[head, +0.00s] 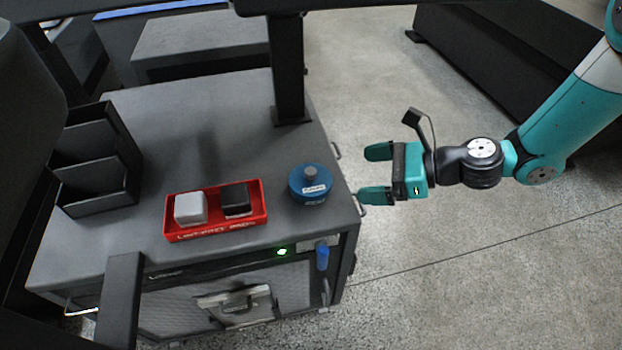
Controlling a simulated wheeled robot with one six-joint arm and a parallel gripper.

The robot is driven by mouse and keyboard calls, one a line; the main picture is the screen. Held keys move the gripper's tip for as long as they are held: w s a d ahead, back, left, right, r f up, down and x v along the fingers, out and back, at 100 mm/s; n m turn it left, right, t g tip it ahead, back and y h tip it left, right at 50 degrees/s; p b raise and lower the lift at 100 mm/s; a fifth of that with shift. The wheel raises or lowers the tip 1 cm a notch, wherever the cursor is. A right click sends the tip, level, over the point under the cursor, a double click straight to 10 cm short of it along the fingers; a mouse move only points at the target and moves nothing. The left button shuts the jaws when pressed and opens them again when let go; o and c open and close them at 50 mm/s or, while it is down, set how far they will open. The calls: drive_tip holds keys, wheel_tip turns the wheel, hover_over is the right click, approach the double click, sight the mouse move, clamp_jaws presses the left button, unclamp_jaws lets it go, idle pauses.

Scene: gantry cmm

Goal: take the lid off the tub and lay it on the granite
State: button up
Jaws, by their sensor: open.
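A round blue tub (310,193) with a label on its side stands near the right edge of the dark grey granite top (200,120). Its blue lid (311,179) is on it and has a grey knob in the middle. My gripper (375,174) is open and empty. It is to the right of the tub, beyond the granite's right edge, with its teal fingers pointing left toward the tub. It does not touch the tub.
A red tray (216,230) with a white block (190,207) and a black block (236,199) lies left of the tub. A black divided organiser (95,170) stands at the left. A dark column (287,70) rises at the back. Granite behind the tray is clear.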

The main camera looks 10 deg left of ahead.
sight(314, 178)
drive_tip(key=b+x, duration=0.1)
drive_tip(key=x, duration=1.1)
drive_tip(key=shift+a, duration=0.15)
drive_tip(key=c, duration=0.6)
